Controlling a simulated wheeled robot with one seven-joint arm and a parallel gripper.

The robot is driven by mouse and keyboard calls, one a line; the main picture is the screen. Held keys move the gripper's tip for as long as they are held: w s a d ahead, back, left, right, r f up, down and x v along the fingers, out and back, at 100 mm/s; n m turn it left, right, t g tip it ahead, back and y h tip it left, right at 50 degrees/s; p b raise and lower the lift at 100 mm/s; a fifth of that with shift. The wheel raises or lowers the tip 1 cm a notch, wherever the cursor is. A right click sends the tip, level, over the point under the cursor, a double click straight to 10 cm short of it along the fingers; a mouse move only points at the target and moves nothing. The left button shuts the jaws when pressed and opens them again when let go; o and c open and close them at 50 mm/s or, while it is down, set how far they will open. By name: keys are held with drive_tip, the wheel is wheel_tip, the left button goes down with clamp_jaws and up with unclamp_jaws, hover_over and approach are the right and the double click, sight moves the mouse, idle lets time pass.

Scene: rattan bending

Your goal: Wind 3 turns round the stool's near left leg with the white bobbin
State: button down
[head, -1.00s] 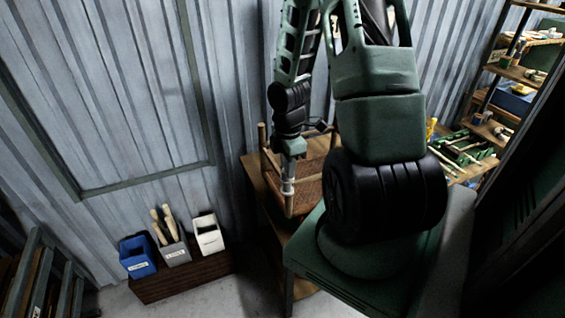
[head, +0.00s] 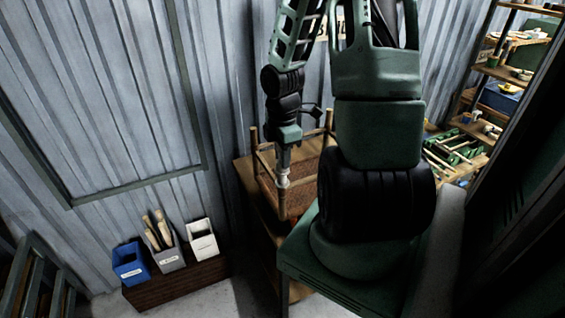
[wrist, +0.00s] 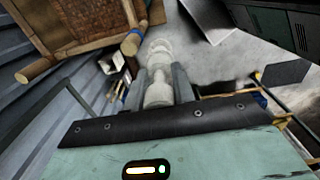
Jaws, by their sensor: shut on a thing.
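The stool (head: 309,178) has a woven seat and wooden legs and stands on a wooden table. My gripper (wrist: 158,88) is shut on the white bobbin (wrist: 158,62), held between its two grey fingers. In the head view the bobbin (head: 283,179) is close beside the stool's near left leg (head: 282,206). In the wrist view a leg with a blue band (wrist: 130,43) is just left of the bobbin's far end. I cannot tell whether they touch. The woven seat (wrist: 85,18) shows at the upper left. No strand around the leg can be made out.
The table (head: 243,170) is against the corrugated wall. A blue bin (head: 130,263), a grey bin (head: 170,258) with sticks and a white bin (head: 203,240) stand on a low box at left. Shelves (head: 490,72) with tools are at right.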

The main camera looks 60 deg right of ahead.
drive_tip(key=shift+r, duration=3.35)
drive_tip(key=shift+f, duration=0.1)
